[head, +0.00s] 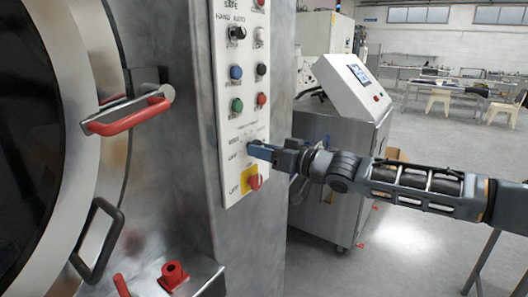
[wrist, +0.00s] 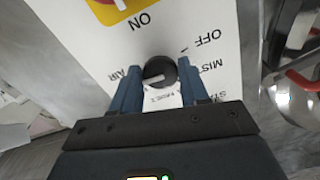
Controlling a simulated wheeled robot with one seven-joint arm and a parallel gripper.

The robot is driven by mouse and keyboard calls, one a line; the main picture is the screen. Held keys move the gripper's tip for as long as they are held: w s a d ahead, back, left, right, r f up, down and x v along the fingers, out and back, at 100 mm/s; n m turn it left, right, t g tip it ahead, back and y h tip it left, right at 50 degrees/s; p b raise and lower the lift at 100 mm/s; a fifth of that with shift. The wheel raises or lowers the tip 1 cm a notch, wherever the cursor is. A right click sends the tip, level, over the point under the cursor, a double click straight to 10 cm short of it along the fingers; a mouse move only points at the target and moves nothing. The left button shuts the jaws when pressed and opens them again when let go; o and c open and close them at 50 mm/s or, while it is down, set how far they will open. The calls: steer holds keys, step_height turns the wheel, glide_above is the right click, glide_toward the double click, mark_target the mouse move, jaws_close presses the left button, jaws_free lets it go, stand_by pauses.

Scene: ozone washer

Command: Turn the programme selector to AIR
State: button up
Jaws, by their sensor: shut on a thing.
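The programme selector is a round black knob (wrist: 159,72) on the white control panel (wrist: 90,50), seen upside down in the wrist view. The labels OFF, MIST and a partly cut-off one lie to its right, and AIR lies to its left. A pale mark shows low on the knob, but I cannot tell firmly which label it points to. My gripper (wrist: 157,76) has its two blue fingers on either side of the knob, shut on it. In the head view my gripper (head: 262,151) reaches the panel from the right and mostly hides the knob.
Below the selector is a red emergency knob on a yellow plate (head: 251,181), close to my gripper. Coloured buttons (head: 237,105) sit above it. A red door handle (head: 130,112) projects at left.

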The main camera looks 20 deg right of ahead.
steer(key=shift+f+m, duration=0.15)
steer(key=shift+m, duration=0.45)
steer(key=o, duration=1)
steer(key=b+v, duration=0.2)
steer(key=v, duration=0.5)
steer(key=shift+s+d, duration=0.2)
steer(key=shift+s, duration=0.1)
steer(key=shift+a, duration=0.1)
